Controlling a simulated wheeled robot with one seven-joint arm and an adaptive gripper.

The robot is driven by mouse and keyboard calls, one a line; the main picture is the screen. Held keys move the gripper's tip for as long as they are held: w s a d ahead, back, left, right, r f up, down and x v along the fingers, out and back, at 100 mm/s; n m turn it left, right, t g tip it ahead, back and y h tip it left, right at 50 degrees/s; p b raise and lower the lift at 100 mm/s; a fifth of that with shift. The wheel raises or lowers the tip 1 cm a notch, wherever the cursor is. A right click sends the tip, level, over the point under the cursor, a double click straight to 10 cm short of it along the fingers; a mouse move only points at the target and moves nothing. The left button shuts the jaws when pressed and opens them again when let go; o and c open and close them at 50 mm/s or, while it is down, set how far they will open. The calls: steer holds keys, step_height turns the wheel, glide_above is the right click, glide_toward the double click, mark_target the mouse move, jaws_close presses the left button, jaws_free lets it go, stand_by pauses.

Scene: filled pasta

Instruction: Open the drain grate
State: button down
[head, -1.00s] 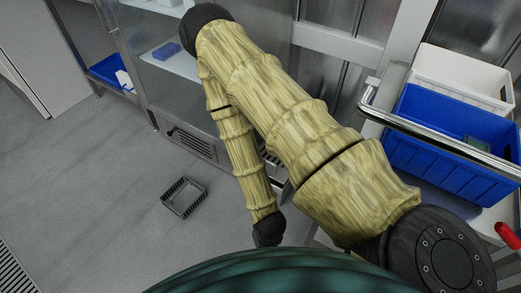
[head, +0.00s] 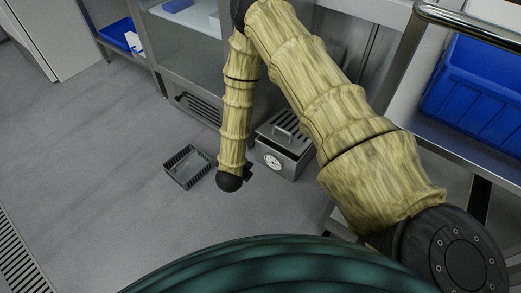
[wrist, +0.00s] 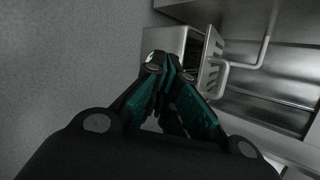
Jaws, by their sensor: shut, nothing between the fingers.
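A metal box (head: 290,155) with a round dial on its front stands on the floor by the steel cabinet. Its slotted grate top with a raised handle (head: 291,131) shows in the head view. In the wrist view the box (wrist: 170,38) lies just beyond my fingers, and its slotted grate with handle (wrist: 212,62) is to their upper right. My gripper (wrist: 163,66) is shut and empty, its teal fingertips overlapping the box's near edge in the picture. I cannot tell whether they touch it. In the head view my wrist end mostly hides the gripper.
A small dark slotted tray (head: 174,162) lies on the floor left of my arm. A long slotted floor grate (head: 18,262) is at the lower left. A cabinet with a vent (head: 197,109) stands behind; a blue crate (head: 475,95) is on a right-hand shelf.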

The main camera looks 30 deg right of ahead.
steer(key=w+d+f+m+g+h+b, duration=0.1)
steer(key=w+d+f+m+h+b, duration=0.1)
steer(key=w+d+m+b, duration=0.3)
steer(key=w+d+f+m+g+h+b, duration=0.1)
steer(key=w+d+f+m+h+b, duration=0.1)
steer(key=w+d+f+m+b, duration=0.3)
steer(key=shift+w+d+f+m+h+b, duration=0.25)
steer(key=shift+w+d+m+b, duration=0.95)
steer(key=shift+m, duration=2.5)
steer(key=shift+s+d+r+p, duration=0.25)
steer(key=shift+s+d+p, duration=0.25)
steer(key=shift+s, duration=0.15)
